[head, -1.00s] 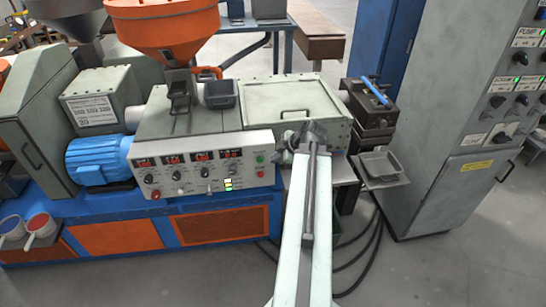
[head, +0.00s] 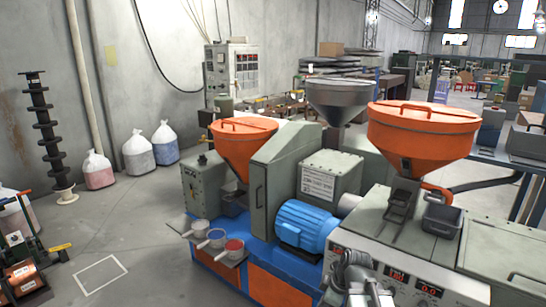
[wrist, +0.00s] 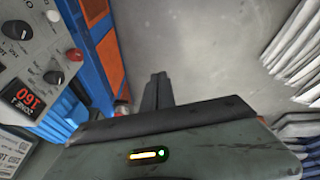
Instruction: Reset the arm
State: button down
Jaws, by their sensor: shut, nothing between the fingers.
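My gripper (wrist: 156,92) shows in the wrist view as two dark fingers held together beyond the grey gripper body, with nothing between them. They point over the bare grey floor, beside the blue and orange machine base. In the head view, grey parts of my arm show at the bottom, in front of the machine's control panel (head: 415,280). The fingertips cannot be made out there.
The blue motor (head: 305,227) and orange hoppers (head: 420,130) stand on the machine. Scoops (head: 215,238) lie on a side shelf. Copper spools (head: 22,275) stand at the lower left. Open floor (head: 140,215) lies between, with sacks (head: 150,155) along the wall.

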jog(key=s+m+g+h, duration=0.1)
jog(key=m, duration=0.3)
jog(key=s+f+m+g+h, duration=0.1)
jog(key=s+m, duration=0.1)
jog(key=m, duration=0.2)
jog(key=s+a+m+h, duration=0.1)
jog(key=s+m, duration=0.1)
jog(key=m, duration=0.3)
jog(key=shift+s+f+g, duration=0.15)
jog(key=shift+s+g, duration=0.1)
jog(key=shift+g, duration=0.15)
